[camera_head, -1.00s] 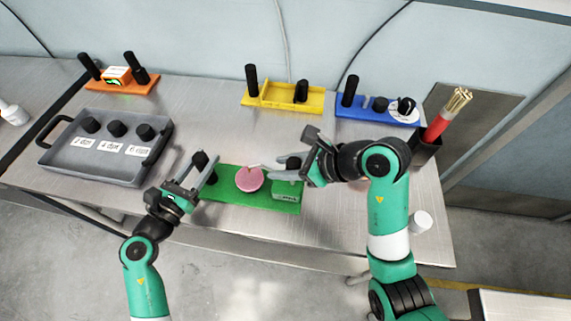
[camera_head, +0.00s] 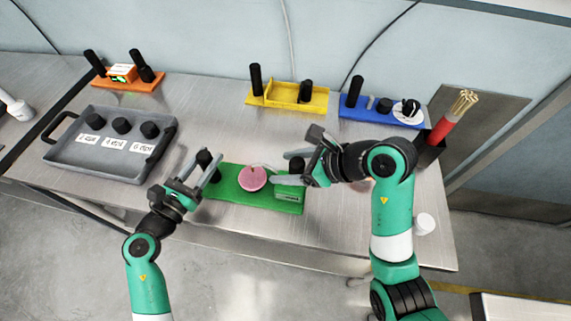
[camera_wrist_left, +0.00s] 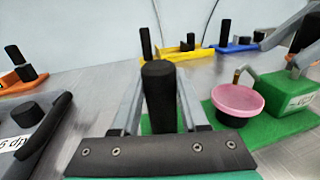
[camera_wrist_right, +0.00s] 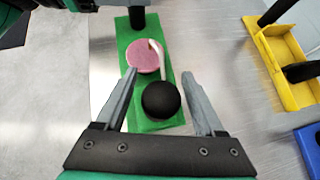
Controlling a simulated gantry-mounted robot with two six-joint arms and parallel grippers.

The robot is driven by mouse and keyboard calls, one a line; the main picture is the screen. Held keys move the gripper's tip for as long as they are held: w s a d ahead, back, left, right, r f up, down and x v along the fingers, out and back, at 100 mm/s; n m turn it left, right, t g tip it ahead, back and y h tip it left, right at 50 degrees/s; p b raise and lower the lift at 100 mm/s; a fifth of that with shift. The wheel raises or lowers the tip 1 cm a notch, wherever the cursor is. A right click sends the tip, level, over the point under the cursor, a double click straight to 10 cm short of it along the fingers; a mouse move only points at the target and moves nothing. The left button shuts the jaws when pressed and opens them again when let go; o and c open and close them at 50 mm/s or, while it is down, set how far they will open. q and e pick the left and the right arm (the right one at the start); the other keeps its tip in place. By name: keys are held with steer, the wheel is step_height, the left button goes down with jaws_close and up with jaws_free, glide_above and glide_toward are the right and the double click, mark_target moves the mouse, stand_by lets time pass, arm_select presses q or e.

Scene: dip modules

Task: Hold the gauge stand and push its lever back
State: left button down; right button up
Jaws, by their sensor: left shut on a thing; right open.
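The green stand (camera_head: 232,198) lies flat near the table's front edge. It bears a pink round disc (camera_head: 252,179), a pale bent rod (camera_wrist_right: 158,62), a green block (camera_head: 290,194) and two black uprights. My left gripper (camera_head: 207,166) is shut on the left black post (camera_wrist_left: 159,95), which stands upright between its fingers. My right gripper (camera_head: 288,168) is open above the block end. In the right wrist view its fingers lie on either side of the round black knob (camera_wrist_right: 160,99), with gaps. I cannot tell which part is the lever.
A grey tray (camera_head: 75,165) with several black knobs stands at left. Behind are an orange stand (camera_head: 128,84), a yellow stand (camera_head: 290,105) and a blue stand (camera_head: 365,114). A cup with a red tool (camera_head: 443,130) and a white cylinder (camera_head: 424,223) are at right.

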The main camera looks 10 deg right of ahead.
steer(key=v, duration=0.7)
arm_select(q)
steer(key=shift+c, duration=1.7)
jaws_free()
step_height(320, 180, up, 8)
steer(key=p, duration=0.7)
steer(key=shift+f+p, duration=0.15)
steer(key=shift+p, duration=0.2)
steer(key=shift+f, duration=0.1)
arm_select(e)
step_height(320, 180, up, 7)
steer(key=shift+r, duration=0.25)
